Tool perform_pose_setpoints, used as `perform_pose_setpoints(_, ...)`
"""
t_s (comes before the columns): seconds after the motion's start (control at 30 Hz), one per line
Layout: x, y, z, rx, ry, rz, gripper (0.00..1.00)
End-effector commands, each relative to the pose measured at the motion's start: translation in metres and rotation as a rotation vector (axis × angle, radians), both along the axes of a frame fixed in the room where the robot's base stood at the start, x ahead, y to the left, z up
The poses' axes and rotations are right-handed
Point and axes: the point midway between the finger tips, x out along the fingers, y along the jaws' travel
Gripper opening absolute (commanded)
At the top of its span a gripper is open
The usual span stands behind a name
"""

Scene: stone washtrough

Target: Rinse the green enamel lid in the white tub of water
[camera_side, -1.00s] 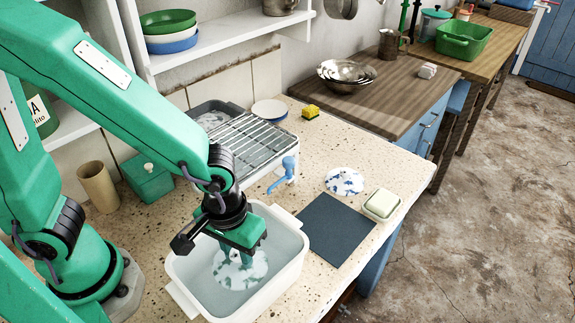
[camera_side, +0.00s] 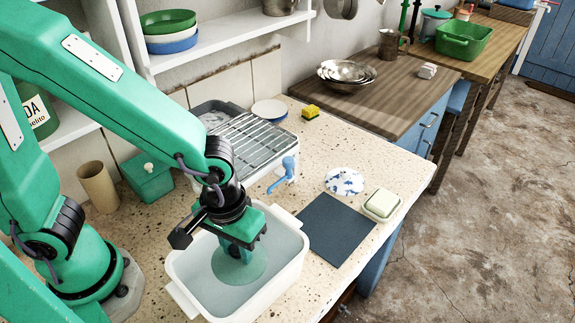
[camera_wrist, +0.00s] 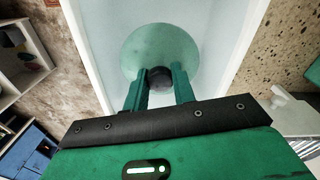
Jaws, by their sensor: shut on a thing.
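The white tub (camera_side: 294,262) of water stands on the speckled counter, below my arm. The green enamel lid (camera_side: 250,273) is inside the tub, its colour blended with the pale water, so it looks to be under the surface. No white foam shows on it. My gripper (camera_side: 238,250) reaches down into the tub and is shut on the lid's knob. In the wrist view the round lid (camera_wrist: 160,45) lies beyond my gripper (camera_wrist: 158,92), with its dark knob (camera_wrist: 158,72) between the fingers. The lid's underside is hidden.
A dark mat (camera_side: 335,231) lies right of the tub, with a soap dish (camera_side: 382,205) and a foam-patched round piece (camera_side: 345,181) nearby. A yellow sponge (camera_side: 311,112) lies farther back.

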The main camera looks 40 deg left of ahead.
Motion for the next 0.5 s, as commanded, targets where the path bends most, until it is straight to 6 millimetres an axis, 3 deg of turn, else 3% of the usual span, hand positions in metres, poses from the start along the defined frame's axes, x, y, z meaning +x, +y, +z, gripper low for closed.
perform_pose_setpoints(0.5, 0.0, 0.0, 0.03, -0.001, -0.002, 0.0, 0.0)
